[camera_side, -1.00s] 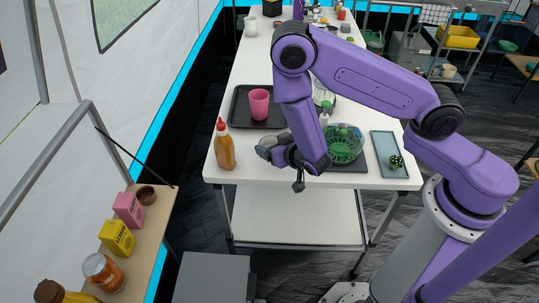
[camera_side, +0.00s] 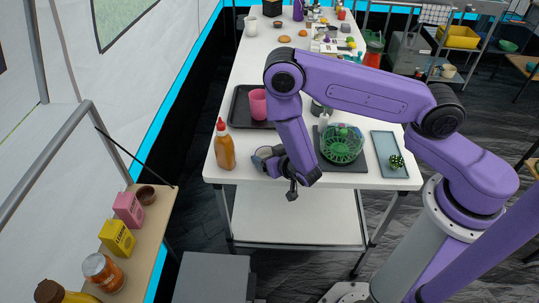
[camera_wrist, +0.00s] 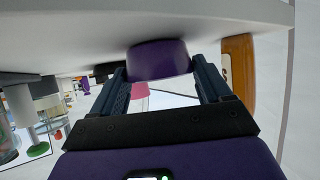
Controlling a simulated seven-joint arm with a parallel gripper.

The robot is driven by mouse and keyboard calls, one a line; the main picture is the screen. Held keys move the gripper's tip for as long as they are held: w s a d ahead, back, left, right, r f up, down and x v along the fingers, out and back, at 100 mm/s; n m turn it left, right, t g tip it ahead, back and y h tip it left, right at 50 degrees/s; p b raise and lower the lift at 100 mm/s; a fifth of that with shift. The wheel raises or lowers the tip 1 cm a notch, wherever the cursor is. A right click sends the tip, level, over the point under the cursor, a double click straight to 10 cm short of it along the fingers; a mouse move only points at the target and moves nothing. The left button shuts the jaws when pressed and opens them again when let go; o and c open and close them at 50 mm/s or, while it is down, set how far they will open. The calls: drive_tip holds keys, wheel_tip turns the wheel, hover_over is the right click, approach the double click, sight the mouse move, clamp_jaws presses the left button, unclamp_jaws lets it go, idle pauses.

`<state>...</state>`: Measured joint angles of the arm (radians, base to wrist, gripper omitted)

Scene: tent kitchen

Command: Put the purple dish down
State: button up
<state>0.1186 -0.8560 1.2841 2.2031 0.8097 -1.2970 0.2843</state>
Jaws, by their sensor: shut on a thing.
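The purple dish (camera_wrist: 158,62) is between the two fingers of my gripper (camera_wrist: 165,80) in the wrist view, with a finger against each side. In that view the white table (camera_wrist: 200,20) fills the top, and the dish's edge lies right against it; I cannot tell whether they touch. In the side view my gripper (camera_side: 265,156) is low over the front left part of the table, just right of the sauce bottle. My fingers and wrist largely hide the dish there.
An orange sauce bottle (camera_side: 224,148) with a red cap stands close on the left. A pink cup (camera_side: 258,104) stands on a black tray (camera_side: 238,107) behind. A green basket (camera_side: 341,145) sits on a dark mat to the right, beside a grey-blue tray (camera_side: 388,140).

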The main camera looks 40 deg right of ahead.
drive_tip(key=o, duration=1)
